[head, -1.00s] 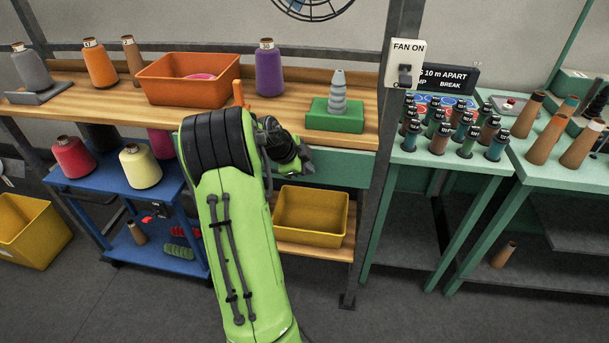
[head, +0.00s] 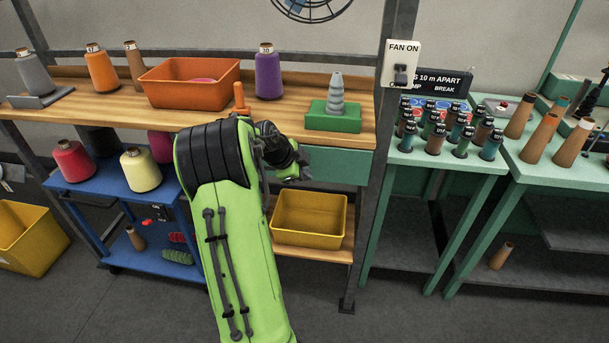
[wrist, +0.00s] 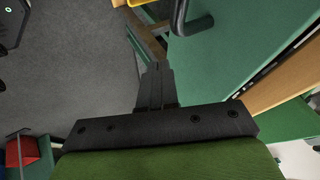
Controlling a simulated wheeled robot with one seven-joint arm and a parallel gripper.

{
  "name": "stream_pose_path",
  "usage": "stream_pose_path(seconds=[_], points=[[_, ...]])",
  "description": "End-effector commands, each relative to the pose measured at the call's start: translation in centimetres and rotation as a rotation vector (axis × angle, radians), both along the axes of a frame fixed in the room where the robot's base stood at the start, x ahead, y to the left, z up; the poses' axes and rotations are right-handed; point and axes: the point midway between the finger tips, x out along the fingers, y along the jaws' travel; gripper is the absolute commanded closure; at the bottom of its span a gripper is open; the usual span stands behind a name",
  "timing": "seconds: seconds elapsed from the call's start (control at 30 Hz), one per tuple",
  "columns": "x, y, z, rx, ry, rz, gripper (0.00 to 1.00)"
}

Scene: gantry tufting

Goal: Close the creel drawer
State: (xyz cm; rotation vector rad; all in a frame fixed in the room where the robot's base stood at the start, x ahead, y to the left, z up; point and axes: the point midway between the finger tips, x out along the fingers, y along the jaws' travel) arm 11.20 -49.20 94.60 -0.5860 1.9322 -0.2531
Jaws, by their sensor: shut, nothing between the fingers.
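The creel drawer's green front (head: 342,168) shows under the wooden bench top, partly hidden by my arm in the head view. In the wrist view, a broad green panel (wrist: 232,50) with a dark bar handle (wrist: 180,18) fills the upper right. A narrow dark gap lies between this panel and the wooden edge; I cannot tell how far the drawer stands out. My gripper (head: 303,163) is at the left part of the drawer front. In the wrist view its fingers (wrist: 156,68) are together and empty, beside the panel's left edge. Contact cannot be told.
A yellow bin (head: 310,218) stands on the shelf below the drawer. The bench top (head: 285,115) carries an orange bin (head: 188,86), a green block with a grey cone (head: 333,118), and yarn cones. A blue cart (head: 110,185) stands left; a grey post (head: 375,190) stands right.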

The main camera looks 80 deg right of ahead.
Motion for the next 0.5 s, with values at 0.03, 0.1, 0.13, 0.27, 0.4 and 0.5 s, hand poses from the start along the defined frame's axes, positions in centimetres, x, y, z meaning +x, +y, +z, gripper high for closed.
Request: stream_pose_path(seconds=[0.03,0.1,0.13,0.27,0.4,0.5], points=[[0.2,0.3,0.4,0.0,0.0,0.002,1.0],[0.7,1.0,1.6,-0.001,-0.001,0.003,1.0],[0.8,1.2,2.0,0.001,-0.001,0.002,1.0],[1.7,2.5,3.9,0.003,0.0,0.004,1.0],[2.5,3.9,6.1,0.003,0.0,0.004,1.0],[3.0,4.7,7.3,0.004,0.001,0.002,1.0]])
